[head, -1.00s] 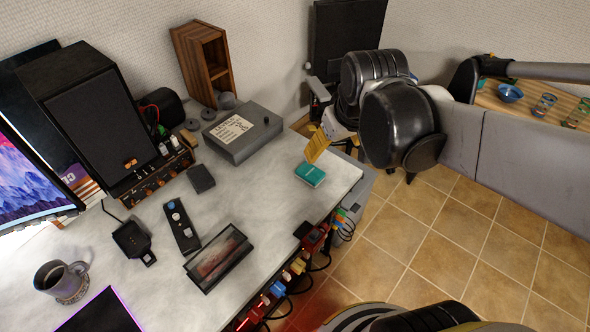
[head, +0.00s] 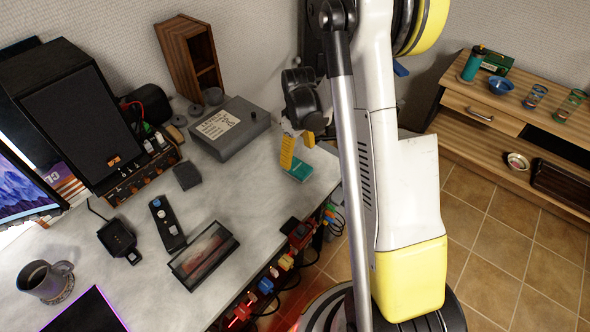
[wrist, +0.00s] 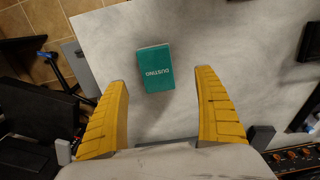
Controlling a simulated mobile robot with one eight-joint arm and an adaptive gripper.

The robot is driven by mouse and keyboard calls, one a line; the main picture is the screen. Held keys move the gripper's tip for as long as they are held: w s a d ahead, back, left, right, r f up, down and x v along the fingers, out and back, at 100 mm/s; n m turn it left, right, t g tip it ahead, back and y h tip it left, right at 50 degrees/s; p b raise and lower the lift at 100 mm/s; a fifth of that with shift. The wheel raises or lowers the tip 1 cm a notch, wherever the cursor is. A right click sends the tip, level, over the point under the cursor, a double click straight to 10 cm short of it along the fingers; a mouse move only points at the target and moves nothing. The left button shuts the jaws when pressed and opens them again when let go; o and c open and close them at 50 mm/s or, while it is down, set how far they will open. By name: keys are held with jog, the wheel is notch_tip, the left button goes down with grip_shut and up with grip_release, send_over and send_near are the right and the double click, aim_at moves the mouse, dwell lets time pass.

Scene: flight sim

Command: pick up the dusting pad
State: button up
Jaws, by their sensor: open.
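The dusting pad (wrist: 154,69) is a small teal block with the word "DUSTING" on it. It lies flat near the desk's right end, and in the head view (head: 297,170) it is partly hidden by my gripper. My gripper (wrist: 160,108) has yellow fingers spread wide and empty. In the wrist view the pad lies between the lines of the fingers, just ahead of their tips. In the head view my gripper (head: 298,146) hangs at the pad's far side, close to it. I cannot tell the exact height gap.
A grey box (head: 228,127) with a paper label stands left of my gripper. Bare desk surrounds the pad. A wooden cabinet (head: 480,130) stands at right.

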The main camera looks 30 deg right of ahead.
aim_at(298, 166)
jog(key=f+b, duration=0.1)
jog(key=f, duration=0.1)
jog(key=f+b, duration=0.1)
jog(key=f, duration=0.2)
jog(key=f+b, duration=0.1)
jog(key=f, duration=0.2)
jog(key=shift+w+d+f, duration=0.1)
jog(key=shift+w+d, duration=0.1)
jog(key=shift+w, duration=0.15)
jog(key=c, duration=1.3)
